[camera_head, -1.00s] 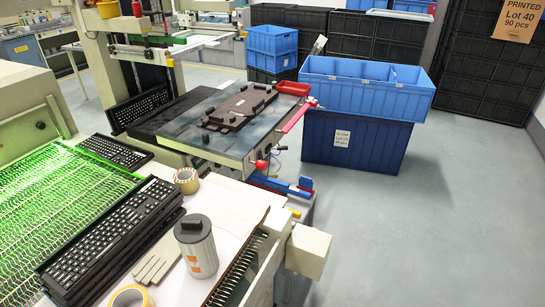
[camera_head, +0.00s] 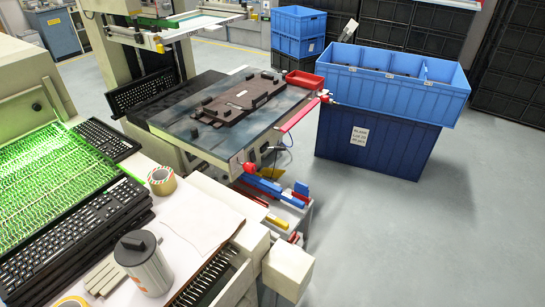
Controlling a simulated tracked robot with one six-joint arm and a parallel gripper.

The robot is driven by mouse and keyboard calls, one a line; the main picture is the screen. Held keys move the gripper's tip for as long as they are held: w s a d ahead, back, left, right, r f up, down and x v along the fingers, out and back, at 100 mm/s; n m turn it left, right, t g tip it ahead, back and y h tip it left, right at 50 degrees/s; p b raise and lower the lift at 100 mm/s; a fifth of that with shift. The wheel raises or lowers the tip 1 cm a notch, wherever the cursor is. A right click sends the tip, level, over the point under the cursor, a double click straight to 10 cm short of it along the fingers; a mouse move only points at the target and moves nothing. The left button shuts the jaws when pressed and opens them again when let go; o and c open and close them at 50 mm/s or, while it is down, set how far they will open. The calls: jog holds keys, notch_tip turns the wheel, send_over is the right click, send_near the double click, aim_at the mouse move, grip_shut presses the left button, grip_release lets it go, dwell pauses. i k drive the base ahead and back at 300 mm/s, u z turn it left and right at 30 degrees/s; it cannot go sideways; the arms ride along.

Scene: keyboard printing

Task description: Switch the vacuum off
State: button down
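The printing table (camera_head: 168,123) stands left of centre and carries a dark brown fixture plate (camera_head: 241,98) with raised blocks. The fixture holds no keyboard that I can see. A red bar-like lever (camera_head: 299,114) sticks out at the table's right side. A red knob (camera_head: 249,168) sits at its front corner, near a thin cable. I cannot tell which of these is the vacuum switch, or whether the vacuum is on. My gripper is not in view.
A blue divided bin (camera_head: 385,92) sits on a dark blue crate (camera_head: 375,143) right of the table. A red tray (camera_head: 304,80) is at the table's back right. Stacked keyboards (camera_head: 70,240), a tape roll (camera_head: 161,180) and a grey can (camera_head: 146,265) are front left. Floor at right is clear.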

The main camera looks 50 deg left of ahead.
aim_at(253, 158)
jog(key=i, duration=2.75)
jog(key=u, duration=2.6)
